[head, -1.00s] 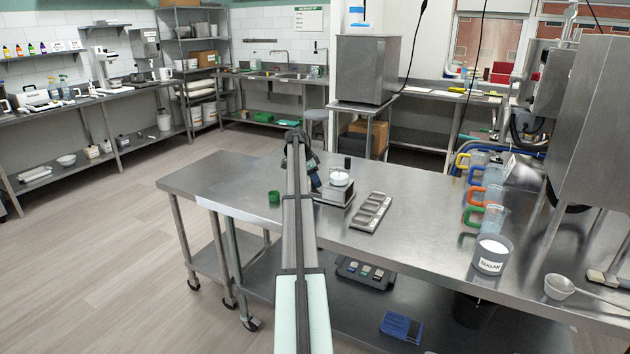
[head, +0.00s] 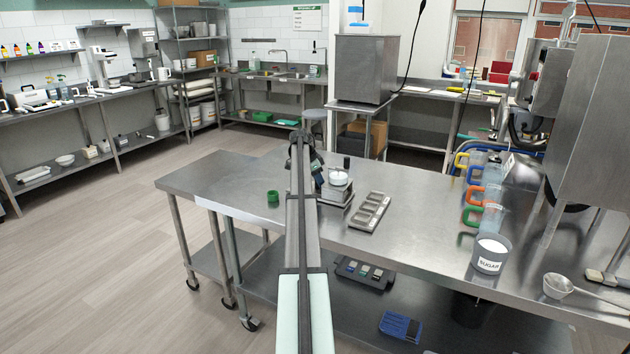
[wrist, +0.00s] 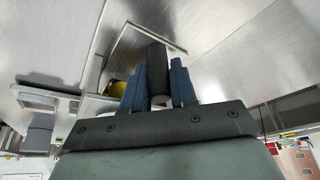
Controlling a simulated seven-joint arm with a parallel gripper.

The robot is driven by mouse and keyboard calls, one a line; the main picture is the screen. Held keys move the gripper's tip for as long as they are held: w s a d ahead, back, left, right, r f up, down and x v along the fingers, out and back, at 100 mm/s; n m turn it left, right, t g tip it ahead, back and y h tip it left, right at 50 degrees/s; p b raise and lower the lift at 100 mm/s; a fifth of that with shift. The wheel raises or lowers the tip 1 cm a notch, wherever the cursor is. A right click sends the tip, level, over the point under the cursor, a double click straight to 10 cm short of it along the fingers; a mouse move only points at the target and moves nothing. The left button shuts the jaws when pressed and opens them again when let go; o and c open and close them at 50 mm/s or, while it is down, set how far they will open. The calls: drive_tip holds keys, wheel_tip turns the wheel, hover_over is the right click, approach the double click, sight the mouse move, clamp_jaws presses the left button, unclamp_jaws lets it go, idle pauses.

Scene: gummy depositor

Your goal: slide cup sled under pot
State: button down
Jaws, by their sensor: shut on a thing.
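A small steel stand (head: 333,196) sits on the long steel table, with a round white-topped vessel (head: 339,181) on it and a short dark post (head: 346,163) beside the vessel. I cannot tell which part is the cup sled and which is the pot. My gripper (head: 317,180) is at the left side of this stand, partly hidden by my arm. In the wrist view its two blue fingers (wrist: 158,82) are shut around a dark upright cylinder (wrist: 156,58). A flat metal plate edge (wrist: 122,40) shows behind it.
A green cup (head: 273,197) stands left of my arm. A grey moulded tray (head: 369,212) lies right of the stand. Farther right are several handled jugs (head: 492,218), a sugar tub (head: 489,254) and a ladle (head: 558,286). The table's front middle is clear.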

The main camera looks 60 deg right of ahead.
drive_tip(key=shift+s, duration=0.25)
drive_tip(key=c, duration=1)
unclamp_jaws()
drive_tip(key=shift+o, duration=0.2)
